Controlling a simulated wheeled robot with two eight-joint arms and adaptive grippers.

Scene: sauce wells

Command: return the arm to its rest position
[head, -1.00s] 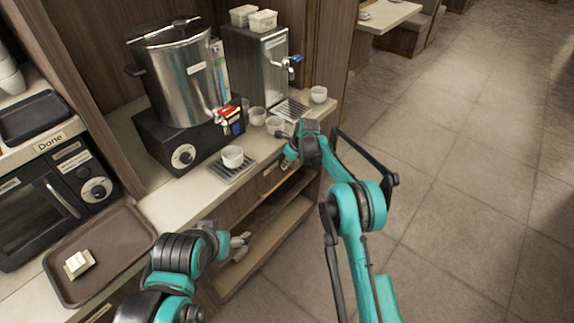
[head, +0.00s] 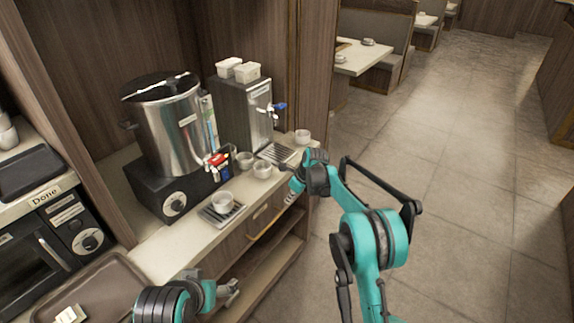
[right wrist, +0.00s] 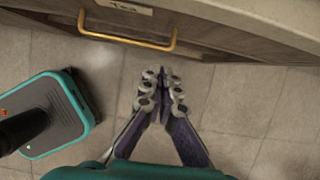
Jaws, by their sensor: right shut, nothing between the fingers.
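My right gripper (head: 290,187) is by the counter's front edge in the head view, partly hidden by its own wrist. In the right wrist view its fingers (right wrist: 161,82) are together and empty, above the floor, in front of a drawer with a brass handle (right wrist: 125,42). My right arm (head: 375,240) is bent, with its elbow out over the floor. My left gripper (head: 230,292) is low in front of the cabinet, at the bottom of the head view. Its fingers are too small to tell whether they are parted.
The counter (head: 165,250) holds a steel pot (head: 180,125), a dispenser (head: 240,115) and several white cups, one (head: 222,201) on a drip tray. A brown tray (head: 115,285) is at lower left. Open floor (head: 460,150) lies right.

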